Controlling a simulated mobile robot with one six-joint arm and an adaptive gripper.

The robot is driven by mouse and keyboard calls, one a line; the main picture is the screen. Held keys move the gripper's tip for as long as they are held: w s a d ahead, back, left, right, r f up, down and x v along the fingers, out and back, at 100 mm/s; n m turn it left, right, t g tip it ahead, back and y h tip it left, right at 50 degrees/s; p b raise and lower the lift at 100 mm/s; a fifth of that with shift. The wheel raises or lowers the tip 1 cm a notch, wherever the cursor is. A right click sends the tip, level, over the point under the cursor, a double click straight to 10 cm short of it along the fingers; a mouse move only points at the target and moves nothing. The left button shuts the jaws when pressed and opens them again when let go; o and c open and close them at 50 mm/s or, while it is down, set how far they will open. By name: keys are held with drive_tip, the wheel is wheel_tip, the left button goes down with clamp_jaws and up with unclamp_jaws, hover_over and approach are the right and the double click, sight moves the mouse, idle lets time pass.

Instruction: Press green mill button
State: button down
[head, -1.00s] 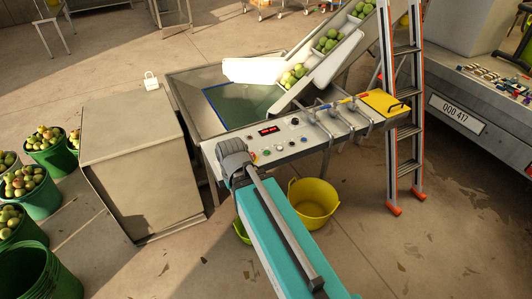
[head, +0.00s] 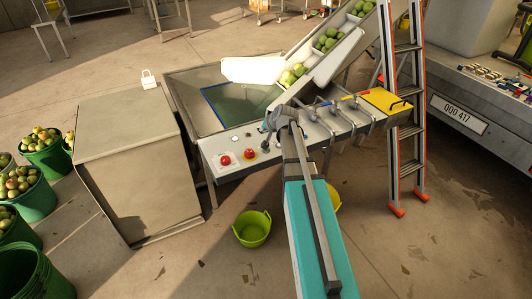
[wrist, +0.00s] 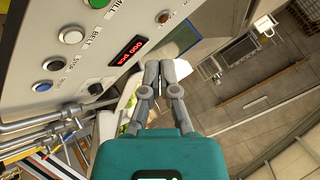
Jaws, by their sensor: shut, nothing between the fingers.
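The green button (wrist: 98,3) is at the top edge of the wrist view, partly cut off, beside the word MILL on the grey control panel (wrist: 30,45). I cannot make it out in the head view, where my arm covers part of the panel (head: 208,148). My gripper (wrist: 167,68) is shut and empty. In the wrist view its fingers are to the right of and below the button, apart from it. In the head view my gripper (head: 280,118) is over the middle of the panel.
A white button (wrist: 71,36), a blue button (wrist: 42,86) and a red-digit display (wrist: 127,50) share the panel. Two red buttons show at its left, one red button (head: 224,160) outermost. Pipe valves (head: 342,118) stand to the right. A ladder (head: 405,130) stands beyond them.

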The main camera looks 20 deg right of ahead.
drive_tip(key=shift+w+d+r+t, duration=0.1)
drive_tip(key=shift+w+d+t, duration=0.25)
drive_tip(key=shift+d, duration=0.4)
wheel_tip(320, 180, down, 9)
drive_tip(key=b, duration=0.8)
drive_tip(key=shift+r+b, duration=0.15)
drive_tip(key=shift+b, duration=0.25)
drive_tip(key=shift+f+b, duration=0.85)
idle(2.0)
drive_tip(key=shift+r, duration=0.15)
drive_tip(key=shift+r+p, duration=0.7)
drive_tip(key=shift+p, duration=0.15)
